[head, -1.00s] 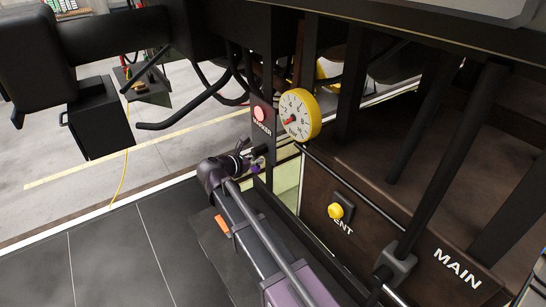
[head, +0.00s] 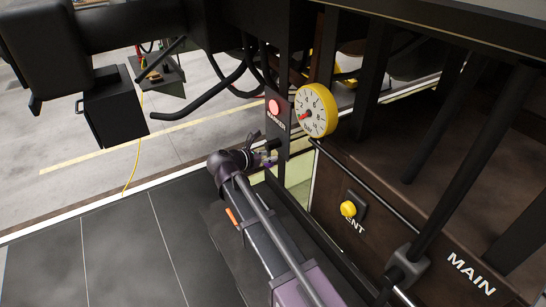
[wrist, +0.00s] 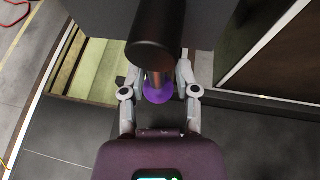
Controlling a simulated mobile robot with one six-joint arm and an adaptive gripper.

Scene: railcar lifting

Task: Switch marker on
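A dark post carries a round red-pink light or button (head: 274,107) above a white label, partly readable as "MARKER". My gripper (head: 268,152) is just below that label, close to the post; its fingers are small and partly hidden in the head view. In the wrist view my gripper (wrist: 158,80) has its two grey fingers spread apart. A dark cylinder (wrist: 153,45) with a thinner stem and a purple disc (wrist: 158,92) sits between them. I see gaps beside the stem; the cylinder hides part of the fingertips.
A yellow-rimmed gauge (head: 316,110) is right of the post. A yellow button (head: 348,209) by a partly hidden "ENT" label and a "MAIN" label are on the brown panel. A black box (head: 115,105) and curved hoses hang at left. Dark floor plates (head: 120,255) are clear.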

